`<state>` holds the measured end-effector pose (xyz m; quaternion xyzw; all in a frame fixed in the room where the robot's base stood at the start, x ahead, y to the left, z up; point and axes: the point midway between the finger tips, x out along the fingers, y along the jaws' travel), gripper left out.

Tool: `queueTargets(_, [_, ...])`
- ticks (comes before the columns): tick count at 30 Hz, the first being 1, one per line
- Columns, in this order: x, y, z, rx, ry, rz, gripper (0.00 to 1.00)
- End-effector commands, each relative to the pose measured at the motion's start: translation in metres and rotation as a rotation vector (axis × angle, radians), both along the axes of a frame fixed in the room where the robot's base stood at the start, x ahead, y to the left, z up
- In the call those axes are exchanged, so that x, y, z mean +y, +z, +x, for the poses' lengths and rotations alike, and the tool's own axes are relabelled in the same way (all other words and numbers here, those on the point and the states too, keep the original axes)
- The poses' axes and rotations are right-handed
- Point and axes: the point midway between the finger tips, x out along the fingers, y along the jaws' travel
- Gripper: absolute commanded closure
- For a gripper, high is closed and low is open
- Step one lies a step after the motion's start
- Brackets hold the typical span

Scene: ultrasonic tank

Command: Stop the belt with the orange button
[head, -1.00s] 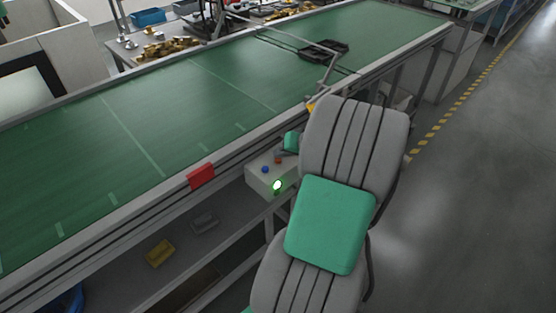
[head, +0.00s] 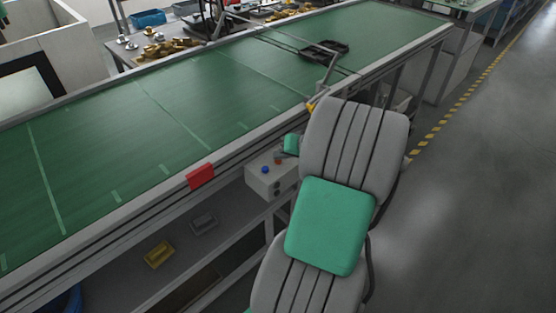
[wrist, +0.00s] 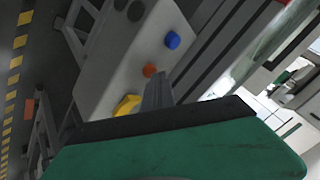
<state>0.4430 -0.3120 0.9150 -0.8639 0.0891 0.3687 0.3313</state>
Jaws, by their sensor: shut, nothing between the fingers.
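The grey control box (head: 262,181) hangs at the near side of the green belt (head: 110,130). It carries an orange button (head: 278,161), a blue button (head: 265,170) and a dark round lamp (head: 277,187). In the wrist view the orange button (wrist: 149,70) lies right at the tip of my gripper (wrist: 156,80), with the blue button (wrist: 172,40) farther off. My gripper is shut and empty; I cannot tell whether its tip touches the orange button. In the head view my arm hides part of the box, and my gripper (head: 281,154) is small beside the button.
A red plate (head: 200,176) is on the belt's side rail. A yellow part (wrist: 126,106) sits beside the box in the wrist view. A dark tray (head: 324,49) is on the belt's far part. Yellow and grey bins (head: 159,255) lie below. The floor at right is clear.

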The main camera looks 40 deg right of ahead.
Motion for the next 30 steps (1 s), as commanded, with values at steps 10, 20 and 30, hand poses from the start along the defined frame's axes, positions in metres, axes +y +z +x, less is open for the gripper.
queueTargets(10, [0.001, 0.005, 0.0, 0.002, 0.0, 0.002, 1.0])
queueTargets(20, [0.001, 0.017, 0.0, 0.002, 0.0, 0.002, 1.0])
queueTargets(30, [0.0, 0.028, 0.0, 0.001, 0.001, 0.0, 1.0])
